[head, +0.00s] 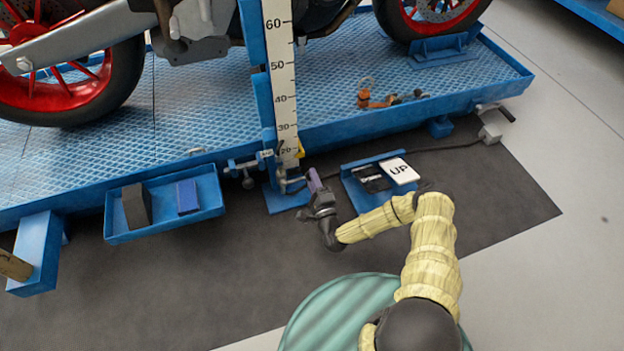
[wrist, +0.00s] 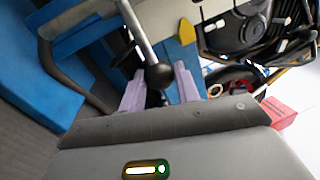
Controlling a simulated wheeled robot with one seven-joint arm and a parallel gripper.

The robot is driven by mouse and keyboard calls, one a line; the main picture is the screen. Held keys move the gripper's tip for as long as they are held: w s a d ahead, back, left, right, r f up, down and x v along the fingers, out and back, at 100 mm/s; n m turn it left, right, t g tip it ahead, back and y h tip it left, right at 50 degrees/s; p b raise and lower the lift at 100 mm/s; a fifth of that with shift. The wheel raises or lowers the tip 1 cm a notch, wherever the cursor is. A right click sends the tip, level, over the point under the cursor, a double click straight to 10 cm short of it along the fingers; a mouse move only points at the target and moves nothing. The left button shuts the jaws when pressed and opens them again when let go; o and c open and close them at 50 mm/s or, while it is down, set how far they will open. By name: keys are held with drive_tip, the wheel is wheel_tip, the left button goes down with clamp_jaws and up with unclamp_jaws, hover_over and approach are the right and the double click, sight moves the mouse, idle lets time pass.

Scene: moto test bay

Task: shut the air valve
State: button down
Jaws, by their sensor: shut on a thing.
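My gripper (head: 315,184) is low in front of the lift's blue post, just right of the ruler's foot. In the wrist view its two purple fingers (wrist: 160,88) stand on either side of a black ball knob (wrist: 159,75) on a metal lever (wrist: 137,27), and the jaws are shut on it. In the head view my gripper hides most of this lever. A small blue fitting with metal parts and a white label (head: 265,154) sits left of the post foot. The frames do not show clearly which part is the air valve.
A blue tray (head: 163,236) with a dark block and a blue block hangs at left. The lift platform (head: 200,95) carries a motorcycle. Dark mat lies clear in front.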

drive_tip(key=shift+f+m, duration=0.25)
drive_tip(key=shift+m, duration=0.05)
drive_tip(key=c, duration=1)
unclamp_jaws()
drive_tip(key=shift+c, duration=0.2)
drive_tip(key=shift+r, duration=0.1)
wheel_tip(320, 180, up, 10)
drive_tip(key=p, duration=0.6)
drive_tip(key=shift+p, duration=0.4)
